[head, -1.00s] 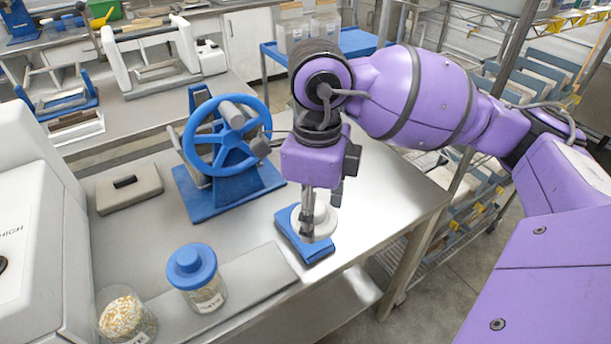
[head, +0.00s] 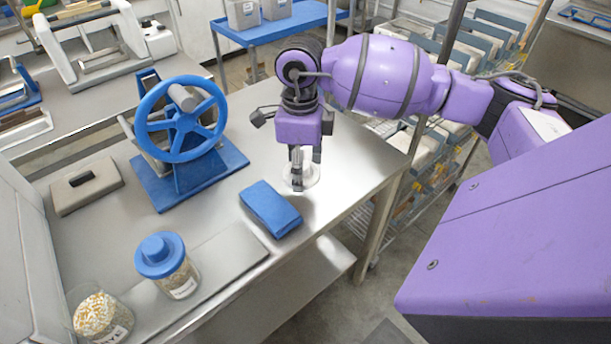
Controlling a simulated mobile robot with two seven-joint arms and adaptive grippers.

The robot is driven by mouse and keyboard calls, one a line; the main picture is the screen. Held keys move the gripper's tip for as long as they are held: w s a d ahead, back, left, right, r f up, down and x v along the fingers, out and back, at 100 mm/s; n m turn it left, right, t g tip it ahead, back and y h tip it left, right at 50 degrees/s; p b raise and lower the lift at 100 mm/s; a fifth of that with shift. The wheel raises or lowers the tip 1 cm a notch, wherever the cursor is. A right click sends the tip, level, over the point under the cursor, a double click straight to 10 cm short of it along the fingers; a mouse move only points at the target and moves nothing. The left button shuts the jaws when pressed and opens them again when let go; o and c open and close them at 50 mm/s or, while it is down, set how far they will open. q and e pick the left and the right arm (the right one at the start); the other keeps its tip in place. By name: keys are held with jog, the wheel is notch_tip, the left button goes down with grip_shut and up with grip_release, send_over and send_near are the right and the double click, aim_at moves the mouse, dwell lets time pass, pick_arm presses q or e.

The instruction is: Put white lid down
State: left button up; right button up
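The white lid (head: 312,174) is a round disc near the right edge of the steel table, just behind and right of a blue block (head: 270,208). My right gripper (head: 297,182) points down and is shut on the lid, its fingers covering the lid's middle. I cannot tell whether the lid touches the table. An open glass jar of grain (head: 102,318), labelled RYE, stands at the front left. My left gripper is not in view.
A jar with a blue lid (head: 165,262) stands beside the open jar. A blue handwheel device (head: 182,135) and a grey flat block (head: 87,187) are behind. The table top (head: 222,200) is bare between the wheel and the blue block.

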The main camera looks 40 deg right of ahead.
aim_at(305, 169)
jog(key=d+f, duration=0.1)
jog(key=w+d+f, duration=0.1)
jog(key=f, duration=0.1)
jog(key=shift+w, duration=0.15)
jog(key=shift+w+d+f, duration=0.1)
jog(key=shift+w+f, duration=0.05)
jog(key=shift+f, duration=1.55)
jog(key=shift+f, duration=0.1)
jog(key=shift+f, duration=0.15)
jog(key=o, duration=0.8)
jog(key=shift+o, duration=0.2)
notch_tip(305, 169, up, 13)
jog(key=shift+f, duration=0.2)
